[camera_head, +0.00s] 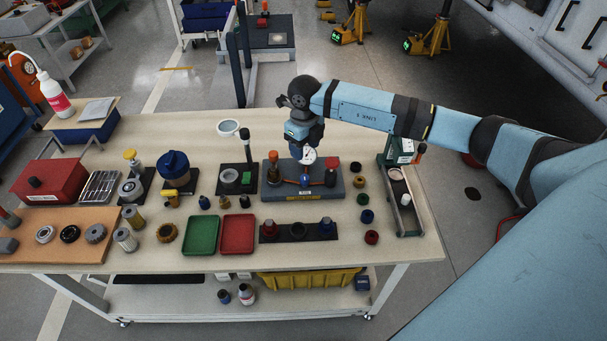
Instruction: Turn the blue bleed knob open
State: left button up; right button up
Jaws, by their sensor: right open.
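A grey block fixture (335,187) with a yellow label stands on the workbench, right of its middle. A small blue knob (305,181) sits on the fixture's front middle, below a round white dial gauge (309,157). My right gripper (301,150) hangs over the back of the fixture, pointing down, just above and behind the gauge. It is open and seems to hold nothing. The gauge and the small picture hide its fingertips in part, so I cannot tell whether they touch anything. My left gripper is out of view.
A red knob (331,161) and a brass fitting (273,174) flank the gauge. A dark post (247,148) stands left of the fixture. Green (201,235) and red (238,234) trays and a dark strip with fittings (297,232) lie in front. Several caps lie to the right.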

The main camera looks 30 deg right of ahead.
aim_at(305, 177)
notch_tip(305, 177, down, 12)
jog(key=shift+r, duration=0.2)
jog(key=shift+c, duration=0.4)
jog(key=c, duration=0.8)
jog(key=shift+c, duration=0.2)
